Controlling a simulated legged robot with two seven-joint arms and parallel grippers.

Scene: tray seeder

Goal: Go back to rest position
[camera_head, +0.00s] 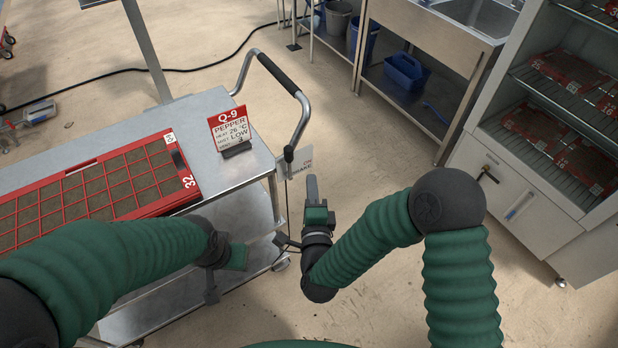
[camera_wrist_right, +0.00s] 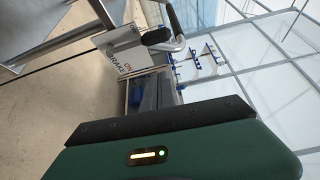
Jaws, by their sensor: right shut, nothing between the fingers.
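My right gripper (camera_head: 313,190) is shut and empty, fingers pointing away from me, over the floor to the right of the metal cart. In the right wrist view its dark closed fingers (camera_wrist_right: 155,92) show beyond the green gripper body. My left gripper (camera_head: 226,272) is in front of the cart's near edge, beside the lower shelf. Its fingers are too hidden to show whether they are open. Both arms are bent, with green sleeves.
The cart (camera_head: 228,150) carries a red-framed seed tray (camera_head: 95,197) and a Q-9 pepper sign (camera_head: 230,130). Its handle (camera_head: 283,75) and brake sign (camera_head: 297,162) are near my right gripper. A sink bench (camera_head: 450,40) and a tray cabinet (camera_head: 525,195) stand right. Floor between is free.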

